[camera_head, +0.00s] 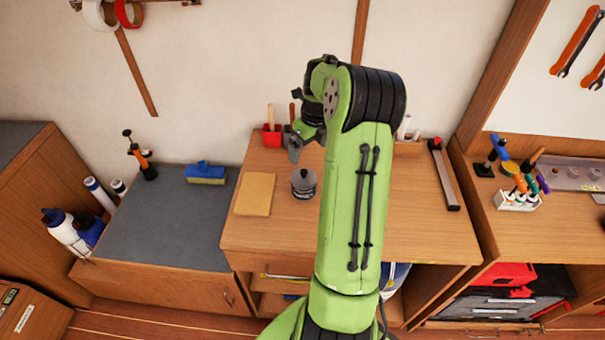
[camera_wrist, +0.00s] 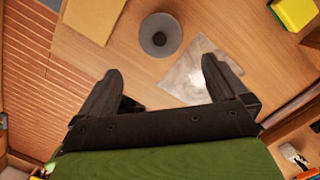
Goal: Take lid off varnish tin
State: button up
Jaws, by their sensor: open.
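The varnish tin (camera_head: 303,187) is a small dark grey round tin with a pale band, upright on the wooden worktop (camera_head: 420,225). Its lid (camera_head: 304,174), with a knob on top, is on it. My gripper (camera_head: 297,146) is above the worktop, behind the tin in the head view. In the wrist view my gripper (camera_wrist: 163,76) is open and empty, its fingers apart, with the tin beyond the fingertips and not between them.
A tan board (camera_head: 255,194) lies left of the tin. A red holder (camera_head: 271,135) stands at the back. A shiny grey sheet (camera_wrist: 192,75) lies beside the tin in the wrist view. My arm hides the middle of the worktop.

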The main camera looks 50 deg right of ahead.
send_over(305, 172)
jog(key=f, duration=0.6)
jog(key=shift+s+d+f, duration=0.1)
jog(key=shift+s+d, duration=0.1)
jog(key=shift+s, duration=0.15)
jog(key=f, duration=0.4)
jog(key=shift+w+a+f, duration=0.3)
jog(key=shift+w+f, duration=0.05)
jog(key=shift+f, duration=0.05)
jog(key=shift+w+d+f, duration=0.1)
jog(key=shift+f, duration=0.35)
jog(key=shift+r, duration=0.1)
jog(key=shift+c, duration=0.8)
jog(key=c, duration=0.6)
